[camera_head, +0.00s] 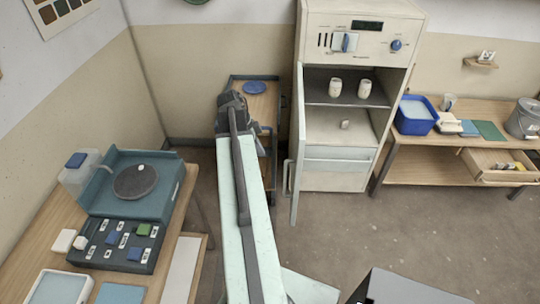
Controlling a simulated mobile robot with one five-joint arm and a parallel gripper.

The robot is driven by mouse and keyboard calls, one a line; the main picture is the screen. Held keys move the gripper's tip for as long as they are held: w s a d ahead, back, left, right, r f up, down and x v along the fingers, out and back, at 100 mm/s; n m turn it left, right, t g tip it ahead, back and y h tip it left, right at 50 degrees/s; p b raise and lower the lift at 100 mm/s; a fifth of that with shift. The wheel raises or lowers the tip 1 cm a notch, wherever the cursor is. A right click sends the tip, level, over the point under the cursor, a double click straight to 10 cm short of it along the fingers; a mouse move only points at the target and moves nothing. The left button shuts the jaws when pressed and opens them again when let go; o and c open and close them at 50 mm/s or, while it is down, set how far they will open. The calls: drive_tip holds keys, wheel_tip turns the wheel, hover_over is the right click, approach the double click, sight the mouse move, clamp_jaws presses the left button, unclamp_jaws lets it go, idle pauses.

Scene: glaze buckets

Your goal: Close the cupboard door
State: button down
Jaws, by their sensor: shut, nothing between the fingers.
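The cupboard door (299,145) stands open on the left side of the tall cream cupboard (345,180). It swings out toward me and shows nearly edge-on, with a pale handle (287,176) on its left face. The open compartment shows two white cups (335,87) on a dark shelf (320,90) and a small pale item (345,124) below. My mint arm reaches forward to the left of the door. My gripper (232,101) is the dark end of it, shut and empty, apart from the door; its fingertips are hard to make out.
A trolley (262,105) with a blue dish stands behind my gripper, left of the cupboard. A workbench (185,225) with a potter's wheel is at left. A wooden table (410,178) with a blue tub is at right. The floor before the cupboard is clear.

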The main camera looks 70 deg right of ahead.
drive_tip(key=s+d+f+b, duration=0.3)
drive_tip(key=s+f+b, duration=0.3)
drive_tip(key=f+b, duration=0.2)
drive_tip(key=shift+s+d+f+b, duration=0.15)
drive_tip(key=shift+d+f+b, duration=0.2)
drive_tip(key=shift+f, duration=0.25)
